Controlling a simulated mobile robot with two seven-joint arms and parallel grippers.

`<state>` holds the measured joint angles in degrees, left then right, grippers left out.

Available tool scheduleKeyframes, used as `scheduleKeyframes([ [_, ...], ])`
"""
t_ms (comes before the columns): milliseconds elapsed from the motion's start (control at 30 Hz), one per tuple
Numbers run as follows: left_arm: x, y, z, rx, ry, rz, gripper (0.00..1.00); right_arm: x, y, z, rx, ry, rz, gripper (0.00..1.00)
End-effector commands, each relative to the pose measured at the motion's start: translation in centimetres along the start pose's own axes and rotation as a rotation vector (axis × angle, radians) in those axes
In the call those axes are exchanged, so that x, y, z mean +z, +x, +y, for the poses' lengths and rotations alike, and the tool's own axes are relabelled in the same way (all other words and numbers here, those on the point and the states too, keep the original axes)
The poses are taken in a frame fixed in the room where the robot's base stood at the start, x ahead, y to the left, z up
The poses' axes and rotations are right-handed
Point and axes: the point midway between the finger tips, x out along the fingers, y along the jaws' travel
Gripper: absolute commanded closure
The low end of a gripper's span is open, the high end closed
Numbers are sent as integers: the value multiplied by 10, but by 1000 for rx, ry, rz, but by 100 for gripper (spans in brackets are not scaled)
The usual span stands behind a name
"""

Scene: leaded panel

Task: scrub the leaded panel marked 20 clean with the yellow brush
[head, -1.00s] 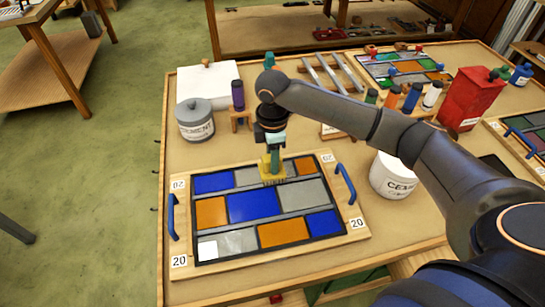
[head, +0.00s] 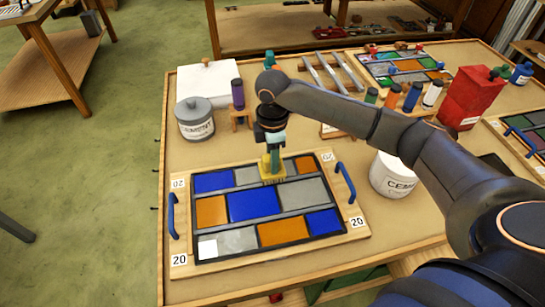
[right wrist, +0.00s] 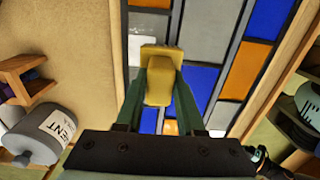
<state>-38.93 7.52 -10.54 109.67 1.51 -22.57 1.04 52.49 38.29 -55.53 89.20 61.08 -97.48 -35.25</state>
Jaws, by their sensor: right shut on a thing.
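The leaded panel marked 20 (head: 253,205) lies flat in a wooden frame on the table, with blue, orange, grey and white panes and a blue handle at each side. My right gripper (head: 272,155) is shut on the yellow brush (head: 272,168) and holds it bristles down at the panel's far edge, near the top middle. Whether the bristles touch the glass I cannot tell. In the right wrist view the yellow brush (right wrist: 160,75) sits between the green fingers, over the panel (right wrist: 205,75). My left gripper is not in view.
A grey cement pot (head: 195,120) and a white box (head: 208,84) stand behind the panel at left. A white cement tub (head: 392,174) is close to its right. A red can (head: 470,97), several bottles and another panel (head: 405,67) are farther right and back.

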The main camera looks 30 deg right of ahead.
Motion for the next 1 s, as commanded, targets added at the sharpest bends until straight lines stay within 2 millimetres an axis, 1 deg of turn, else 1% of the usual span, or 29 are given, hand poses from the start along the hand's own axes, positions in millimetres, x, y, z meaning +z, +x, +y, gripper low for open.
scheduleKeyframes([
  [1000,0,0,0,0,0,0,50,0,5,0,0,0,1,100],
])
